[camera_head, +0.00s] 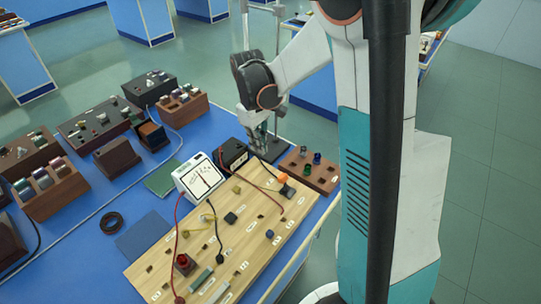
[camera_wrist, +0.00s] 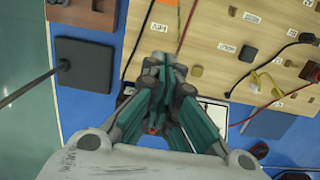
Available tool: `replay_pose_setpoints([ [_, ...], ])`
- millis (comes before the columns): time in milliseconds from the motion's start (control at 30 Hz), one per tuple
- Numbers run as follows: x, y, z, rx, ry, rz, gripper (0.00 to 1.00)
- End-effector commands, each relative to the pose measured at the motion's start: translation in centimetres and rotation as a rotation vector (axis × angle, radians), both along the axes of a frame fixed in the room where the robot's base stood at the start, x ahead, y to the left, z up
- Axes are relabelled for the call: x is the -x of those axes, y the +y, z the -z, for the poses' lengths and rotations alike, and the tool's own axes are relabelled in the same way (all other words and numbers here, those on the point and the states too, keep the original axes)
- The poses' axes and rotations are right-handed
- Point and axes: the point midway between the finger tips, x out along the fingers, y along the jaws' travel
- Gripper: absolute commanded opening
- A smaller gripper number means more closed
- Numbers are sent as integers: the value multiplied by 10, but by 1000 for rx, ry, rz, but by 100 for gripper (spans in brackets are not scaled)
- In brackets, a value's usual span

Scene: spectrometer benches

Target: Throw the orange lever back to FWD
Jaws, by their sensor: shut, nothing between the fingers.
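A small orange piece (camera_head: 283,178), which looks like the lever's knob, stands near the far right end of the wooden board (camera_head: 251,258). Its exact position and any FWD mark are too small to read. My gripper (camera_head: 262,148) points down beside the black box (camera_head: 231,155), beyond the board's far end and up-left of the orange piece. In the wrist view my gripper (camera_wrist: 164,62) has its fingers together with nothing between them, over the edge of the wooden board (camera_wrist: 215,25).
A white meter (camera_head: 200,178) stands beside the black box. Red and black cables cross the board. A brown block with coloured knobs (camera_head: 310,168) sits right of my gripper. Boxes and component racks (camera_head: 50,185) fill the bench's left side.

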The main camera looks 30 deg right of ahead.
Motion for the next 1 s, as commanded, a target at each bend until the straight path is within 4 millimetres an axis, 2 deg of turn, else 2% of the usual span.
replay_pose_setpoints([
  [433,-1,-1,4,-1,9,-5,0],
  [567,-1,-2,11,-1,9,-5,0],
  [667,0,-2,24,-1,9,-5,0],
  [1000,6,-5,87,-1,8,-5,0],
])
